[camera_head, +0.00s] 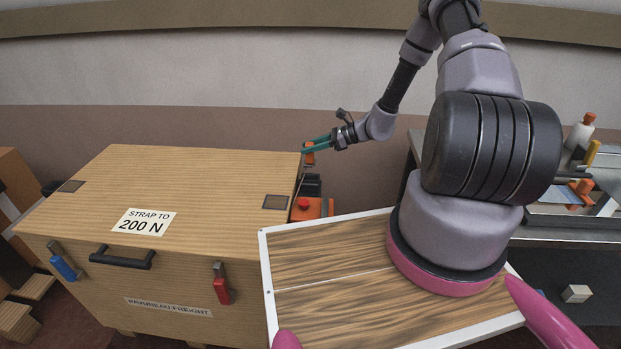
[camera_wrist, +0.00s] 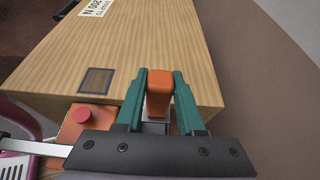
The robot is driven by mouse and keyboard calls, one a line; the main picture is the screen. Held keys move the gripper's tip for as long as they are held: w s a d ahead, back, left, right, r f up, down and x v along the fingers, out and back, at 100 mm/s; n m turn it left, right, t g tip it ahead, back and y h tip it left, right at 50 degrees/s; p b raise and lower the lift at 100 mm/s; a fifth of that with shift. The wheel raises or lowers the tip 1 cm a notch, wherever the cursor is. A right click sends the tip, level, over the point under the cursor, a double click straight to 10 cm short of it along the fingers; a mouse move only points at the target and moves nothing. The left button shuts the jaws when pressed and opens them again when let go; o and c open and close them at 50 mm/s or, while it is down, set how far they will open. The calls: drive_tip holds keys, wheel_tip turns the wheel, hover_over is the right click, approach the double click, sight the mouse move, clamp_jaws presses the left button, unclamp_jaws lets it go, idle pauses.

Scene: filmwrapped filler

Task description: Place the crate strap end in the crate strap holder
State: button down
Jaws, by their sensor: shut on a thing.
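My gripper (camera_head: 306,146) has teal fingers and is at the crate's right far corner, above an orange unit. It is shut on an orange block (camera_head: 309,157), which I take to be the crate strap end. In the wrist view the orange block (camera_wrist: 158,90) sits between both fingers, with a grey part below it. A thin dark line runs down from near it in the head view. The wooden crate (camera_head: 190,175) stands at the left. The orange unit (camera_head: 318,209) with a red button stands beside the crate's right side. I cannot tell which part is the strap holder.
The crate top has dark square patches (camera_head: 275,202) and a "STRAP TO 200 N" label (camera_head: 145,221). Its front has a blue lever (camera_head: 64,267) and a red lever (camera_head: 221,290). The crate top is clear.

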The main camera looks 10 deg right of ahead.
sight(310, 167)
wheel_tip(310, 167, down, 8)
drive_tip(key=shift+f, duration=0.15)
idle(0.3)
drive_tip(key=c, duration=0.5)
unclamp_jaws()
drive_tip(key=shift+f, duration=0.15)
